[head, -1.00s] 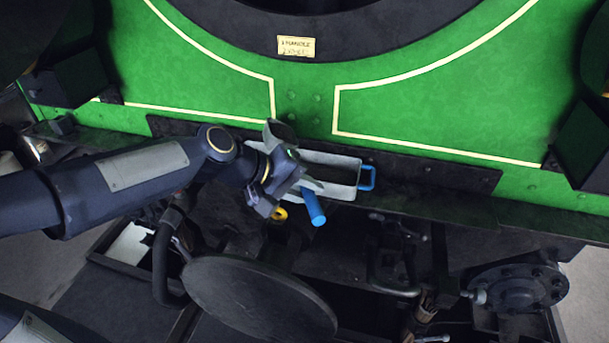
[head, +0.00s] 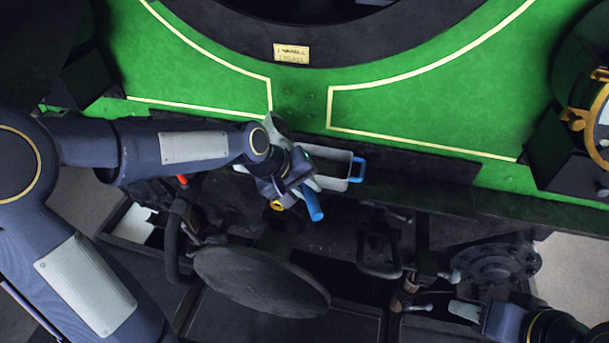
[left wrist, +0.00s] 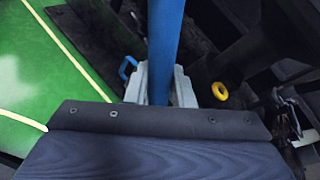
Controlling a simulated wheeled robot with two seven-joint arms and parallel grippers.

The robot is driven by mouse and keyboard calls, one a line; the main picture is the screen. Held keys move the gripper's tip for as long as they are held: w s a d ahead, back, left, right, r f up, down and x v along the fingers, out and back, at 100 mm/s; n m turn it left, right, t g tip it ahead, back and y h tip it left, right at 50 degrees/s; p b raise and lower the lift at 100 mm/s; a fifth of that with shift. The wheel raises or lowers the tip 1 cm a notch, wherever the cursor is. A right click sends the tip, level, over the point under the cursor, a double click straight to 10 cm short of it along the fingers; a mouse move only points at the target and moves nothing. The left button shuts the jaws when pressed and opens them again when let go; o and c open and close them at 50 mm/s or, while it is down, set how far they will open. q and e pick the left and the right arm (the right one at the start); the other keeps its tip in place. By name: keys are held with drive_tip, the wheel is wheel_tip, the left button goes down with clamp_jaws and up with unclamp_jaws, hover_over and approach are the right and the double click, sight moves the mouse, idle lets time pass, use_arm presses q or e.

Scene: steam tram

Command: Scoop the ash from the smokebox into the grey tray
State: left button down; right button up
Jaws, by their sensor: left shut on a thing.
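My left gripper (head: 290,180) is shut on the blue handle (head: 314,207) of a tool, just in front of the grey tray. The handle also runs up the middle of the left wrist view (left wrist: 165,45); the tool's working end is hidden. The grey tray (head: 342,164), with a blue loop at its right end, sits on the ledge below the green front, its left part hidden by my gripper. The smokebox (head: 385,30) shows as a dark round ring and opening at the top. No ash is visible. My right gripper (head: 463,311) is at the lower right, its jaws unclear.
A small yellow ring (head: 277,205) lies below my left gripper. A round dark buffer plate (head: 262,282) stands in front. A brass-rimmed lamp (head: 601,125) is at the right. The ledge right of the tray is clear.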

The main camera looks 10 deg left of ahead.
use_arm(q)
drive_tip(key=shift+w+d+r+g+y+p, duration=0.15)
drive_tip(key=shift+d+r+g+y+p, duration=0.35)
drive_tip(key=shift+p, duration=1.4)
drive_tip(key=shift+w+d+f+m+y, duration=0.15)
drive_tip(key=shift+m+y, duration=0.15)
drive_tip(key=shift+y, duration=0.2)
drive_tip(key=shift+w+d+f+m+g+y, duration=0.1)
drive_tip(key=shift+w+d+g+y, duration=0.3)
drive_tip(key=shift+y, duration=0.75)
drive_tip(key=shift+w+d+f+m+g+y, duration=0.1)
drive_tip(key=shift+d+g+y, duration=0.35)
drive_tip(key=shift+g+y, duration=0.55)
drive_tip(key=shift+w+d+m+g+y, duration=0.15)
drive_tip(key=shift+d+g+y, duration=0.25)
drive_tip(key=shift+y, duration=0.95)
drive_tip(key=shift+d, duration=0.1)
